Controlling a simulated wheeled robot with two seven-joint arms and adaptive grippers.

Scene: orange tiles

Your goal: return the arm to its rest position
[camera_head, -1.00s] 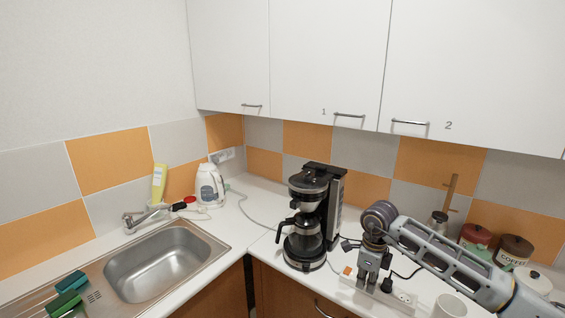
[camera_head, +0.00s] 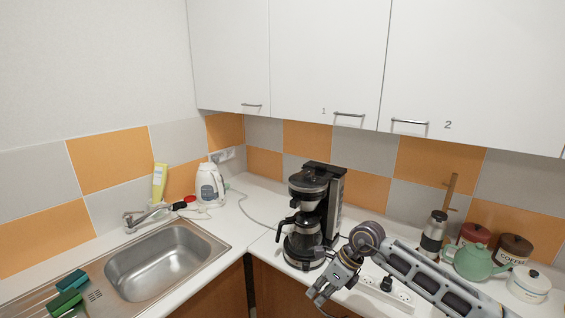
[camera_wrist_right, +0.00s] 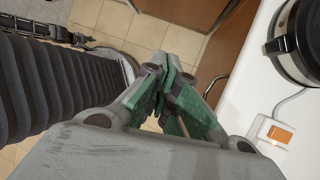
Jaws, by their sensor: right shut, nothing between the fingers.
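My right arm (camera_head: 432,280) comes in from the lower right of the head view, over the counter. Its gripper (camera_head: 318,297) hangs at the counter's front edge, below and right of the coffee maker (camera_head: 310,212). In the right wrist view the green-padded fingertips (camera_wrist_right: 176,72) are together with nothing between them. Below them in that view are the floor and the brown cabinet front.
A teal teapot (camera_head: 473,262), a steel grinder (camera_head: 432,236) and canisters (camera_head: 514,247) stand at the right. A sink (camera_head: 160,262) and white kettle (camera_head: 208,186) are at the left.

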